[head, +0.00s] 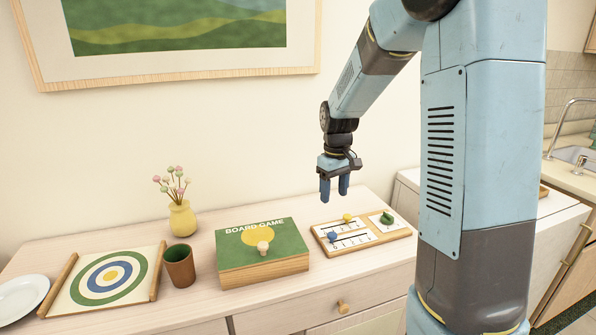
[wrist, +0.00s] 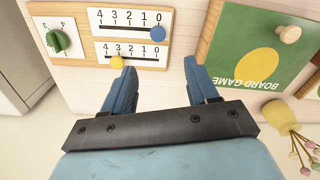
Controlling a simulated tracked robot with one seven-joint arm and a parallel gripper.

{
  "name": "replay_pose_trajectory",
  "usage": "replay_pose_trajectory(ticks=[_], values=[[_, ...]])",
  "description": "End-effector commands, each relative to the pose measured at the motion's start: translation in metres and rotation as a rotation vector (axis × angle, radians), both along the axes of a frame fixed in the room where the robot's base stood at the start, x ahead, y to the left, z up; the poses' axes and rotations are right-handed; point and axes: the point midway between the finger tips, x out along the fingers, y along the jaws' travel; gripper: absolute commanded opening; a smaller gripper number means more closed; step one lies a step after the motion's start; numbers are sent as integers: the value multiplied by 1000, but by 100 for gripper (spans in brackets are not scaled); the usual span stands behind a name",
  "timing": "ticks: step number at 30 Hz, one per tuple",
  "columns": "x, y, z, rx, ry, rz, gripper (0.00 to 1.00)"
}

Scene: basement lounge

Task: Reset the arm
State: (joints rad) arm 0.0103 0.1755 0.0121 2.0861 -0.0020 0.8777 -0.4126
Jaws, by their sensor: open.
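My gripper (head: 334,188) hangs from my blue arm above the back of the light wood cabinet top, fingers pointing down. In the wrist view my gripper (wrist: 162,92) shows two blue fingers set apart with nothing between them. A wooden panel (head: 352,247) with two numbered scales lies on the cabinet, in front of and below the fingers. It carries a blue knob (head: 332,237), a yellow knob (head: 347,217) and a green knob (head: 387,217). In the wrist view the panel (wrist: 131,17) lies beyond the fingertips. My gripper touches nothing.
A green board game box (head: 262,270) with a knob sits left of the panel. Further left are a brown cup (head: 179,266), a yellow vase (head: 183,218) of flowers, a target board (head: 104,280) and a white plate (head: 20,297). A framed picture (head: 180,74) hangs behind.

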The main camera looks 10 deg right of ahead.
Motion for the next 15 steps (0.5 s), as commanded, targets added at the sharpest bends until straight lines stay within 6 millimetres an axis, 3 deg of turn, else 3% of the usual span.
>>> replay_pose_trajectory(ticks=[5,15], values=[[-14,0,19,0,-33,-23,58],[-78,0,83,8,-158,-128,58]])
